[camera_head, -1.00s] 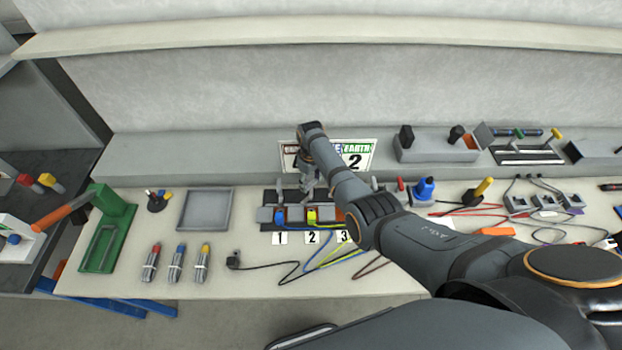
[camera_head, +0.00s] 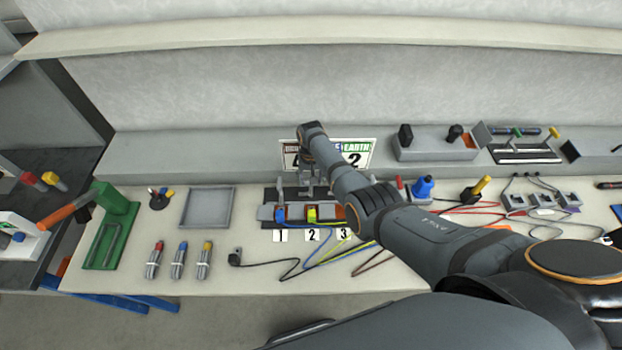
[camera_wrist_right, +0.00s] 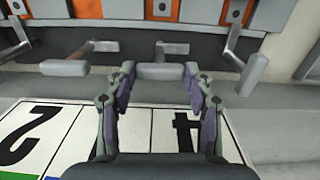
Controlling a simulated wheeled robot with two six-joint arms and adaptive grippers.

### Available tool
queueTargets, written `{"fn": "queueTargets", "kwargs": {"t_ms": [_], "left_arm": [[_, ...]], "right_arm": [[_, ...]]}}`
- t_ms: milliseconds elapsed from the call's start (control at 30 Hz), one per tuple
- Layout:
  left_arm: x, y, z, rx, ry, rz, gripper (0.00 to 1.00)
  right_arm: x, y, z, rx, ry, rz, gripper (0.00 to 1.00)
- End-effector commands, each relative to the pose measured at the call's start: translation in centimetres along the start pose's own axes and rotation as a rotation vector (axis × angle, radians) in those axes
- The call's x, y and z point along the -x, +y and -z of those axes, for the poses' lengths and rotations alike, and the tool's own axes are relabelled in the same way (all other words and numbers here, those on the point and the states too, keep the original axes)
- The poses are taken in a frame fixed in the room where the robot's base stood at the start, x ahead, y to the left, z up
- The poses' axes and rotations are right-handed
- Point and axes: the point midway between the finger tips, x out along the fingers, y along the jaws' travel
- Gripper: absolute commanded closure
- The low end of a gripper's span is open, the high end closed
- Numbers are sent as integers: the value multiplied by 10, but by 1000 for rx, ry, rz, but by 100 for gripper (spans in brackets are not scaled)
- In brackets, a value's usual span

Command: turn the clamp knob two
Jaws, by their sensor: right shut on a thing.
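The terminal block (camera_head: 295,213) stands on the bench with number cards 1, 2 and 3 in front of it. Several T-shaped grey clamp knobs stick out from it in the right wrist view. My right gripper (camera_head: 309,188) reaches down behind the block, roughly in line with the number 2 card (camera_head: 312,235). In the right wrist view my right gripper (camera_wrist_right: 160,80) has its fingers on both ends of the middle knob's crossbar (camera_wrist_right: 160,71). Its stem (camera_wrist_right: 171,48) shows above. My left gripper is out of view.
Neighbouring knobs stand close on both sides, one at left (camera_wrist_right: 66,67) and one at right (camera_wrist_right: 252,74). A numbered sign (camera_head: 358,156) stands behind the block. A grey tray (camera_head: 207,208) and several markers lie to the left, with loose cables in front.

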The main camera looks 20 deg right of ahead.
Motion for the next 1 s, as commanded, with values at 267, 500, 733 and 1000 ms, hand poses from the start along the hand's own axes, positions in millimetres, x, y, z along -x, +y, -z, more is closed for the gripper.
{"fn": "queueTargets", "kwargs": {"t_ms": [267,500,733,1000], "left_arm": [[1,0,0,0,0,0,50],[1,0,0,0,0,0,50],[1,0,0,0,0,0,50],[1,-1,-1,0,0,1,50]], "right_arm": [[1,0,1,-48,2,0,79],[1,0,1,-52,2,0,79],[1,0,1,-51,3,0,38],[0,0,0,-50,1,0,38]]}}
